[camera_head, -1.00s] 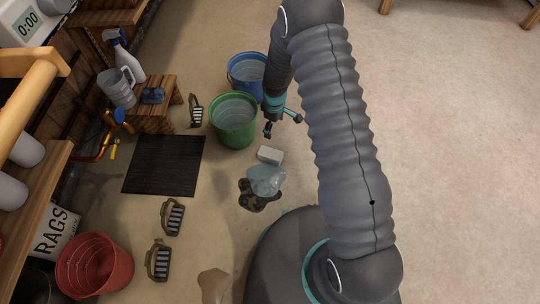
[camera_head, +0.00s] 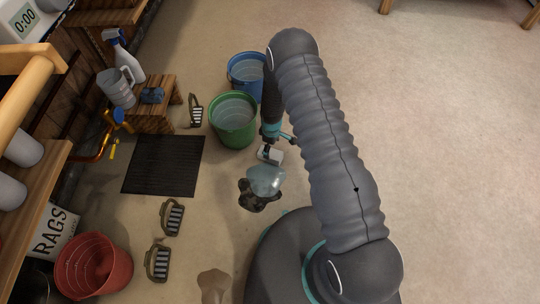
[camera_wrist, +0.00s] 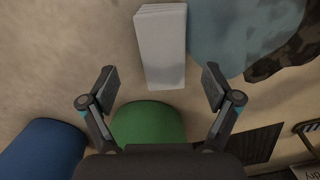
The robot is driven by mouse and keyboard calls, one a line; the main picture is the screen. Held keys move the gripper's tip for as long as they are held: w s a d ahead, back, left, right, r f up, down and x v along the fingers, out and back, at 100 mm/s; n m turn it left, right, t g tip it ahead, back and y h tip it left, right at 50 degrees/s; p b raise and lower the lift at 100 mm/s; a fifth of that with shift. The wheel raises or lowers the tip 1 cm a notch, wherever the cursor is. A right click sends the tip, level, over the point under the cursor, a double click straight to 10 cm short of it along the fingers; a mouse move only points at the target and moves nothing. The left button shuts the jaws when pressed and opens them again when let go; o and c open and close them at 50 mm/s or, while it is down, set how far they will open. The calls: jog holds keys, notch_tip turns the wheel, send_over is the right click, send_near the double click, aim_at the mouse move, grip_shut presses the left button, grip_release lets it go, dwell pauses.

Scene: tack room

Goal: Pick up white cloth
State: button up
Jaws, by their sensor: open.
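The white cloth (camera_head: 274,157) is a small folded block on the floor, just in front of the green bucket. It also shows in the wrist view (camera_wrist: 163,45), at the top centre, as a long folded stack. My gripper (camera_head: 275,145) is over the far end of the cloth in the head view and partly covers it. In the wrist view my gripper (camera_wrist: 160,86) is open and empty, with the near end of the cloth lying between the lines of its two spread fingers. I cannot tell the exact height above the cloth.
A pale blue cloth (camera_head: 266,180) lies on a camouflage cloth (camera_head: 258,200) close beside the white cloth. The green bucket (camera_head: 233,122) and blue bucket (camera_head: 246,70) stand behind. Brushes and a black mat (camera_head: 163,165) lie left. Open floor is to the right.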

jog(key=f, duration=0.5)
jog(key=shift+s+a, duration=0.2)
jog(key=shift+c, duration=0.2)
jog(key=c, duration=1.3)
jog(key=shift+r, duration=0.15)
